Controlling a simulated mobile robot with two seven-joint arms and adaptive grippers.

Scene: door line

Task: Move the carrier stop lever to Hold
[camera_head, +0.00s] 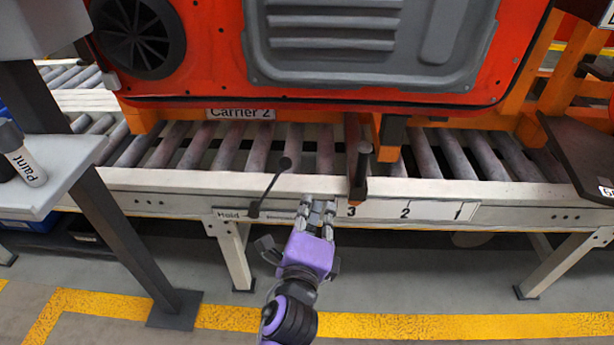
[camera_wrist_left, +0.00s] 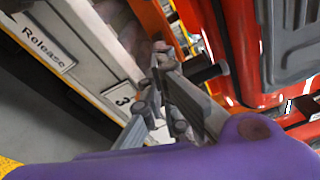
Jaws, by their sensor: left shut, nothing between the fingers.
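The carrier stop lever (camera_head: 271,186) is a thin dark rod with a round knob at its upper end, in the head view. My right gripper is out of view.
A red carrier on orange supports, labelled Carrier 2 (camera_head: 240,113), stands over the roller conveyor (camera_head: 455,155). A dark upright post (camera_head: 361,170) stands close right of my left gripper, by label 3 (camera_head: 352,211). A grey shelf (camera_head: 60,170) with a Paint marker is at left.

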